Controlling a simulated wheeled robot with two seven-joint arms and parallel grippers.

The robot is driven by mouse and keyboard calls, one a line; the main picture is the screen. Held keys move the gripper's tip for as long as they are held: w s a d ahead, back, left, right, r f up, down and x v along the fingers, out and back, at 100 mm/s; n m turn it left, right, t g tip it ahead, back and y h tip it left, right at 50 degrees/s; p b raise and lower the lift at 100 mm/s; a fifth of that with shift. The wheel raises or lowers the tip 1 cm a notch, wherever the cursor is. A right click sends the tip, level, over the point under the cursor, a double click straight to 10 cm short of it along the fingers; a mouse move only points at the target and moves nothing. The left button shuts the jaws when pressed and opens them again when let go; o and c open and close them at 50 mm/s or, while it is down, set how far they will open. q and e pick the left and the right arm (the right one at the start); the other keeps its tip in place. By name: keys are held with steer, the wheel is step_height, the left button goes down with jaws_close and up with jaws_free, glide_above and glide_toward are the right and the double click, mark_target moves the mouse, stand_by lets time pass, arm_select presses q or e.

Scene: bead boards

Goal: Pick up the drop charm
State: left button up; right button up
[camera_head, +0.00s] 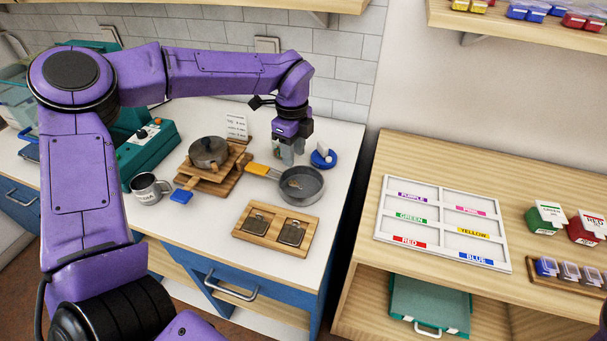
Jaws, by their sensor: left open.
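My left arm comes in from the left and reaches over the white counter. My left gripper (287,158) points down, open, just behind a grey pan (314,194) with a yellow handle. Small tan and dark bits (296,184) lie in the pan; they are too small to tell whether one is the drop charm. I cannot pick out a drop charm for certain in this view. The gripper partly hides what stands behind it. My right gripper is not in view.
A wooden tray (270,250) lies in front. A labelled sorting board (392,223) lies on the right-hand table.

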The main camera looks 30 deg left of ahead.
mark_target(293, 183)
arm_select(q)
steer(key=f, duration=0.1)
steer(key=s+f, duration=0.1)
steer(key=f+p, duration=0.1)
steer(key=shift+s+a+f, duration=0.1)
steer(key=shift+s+f, duration=0.05)
steer(key=shift+s, duration=0.15)
steer(key=f, duration=0.1)
steer(key=f+p, duration=0.1)
steer(key=f, duration=0.2)
steer(key=shift+w+f+p, duration=0.3)
steer(key=shift+w+p, duration=0.05)
steer(key=shift+s+f, duration=0.1)
steer(key=shift+f, duration=0.3)
steer(key=shift+d, duration=0.2)
jaws_close()
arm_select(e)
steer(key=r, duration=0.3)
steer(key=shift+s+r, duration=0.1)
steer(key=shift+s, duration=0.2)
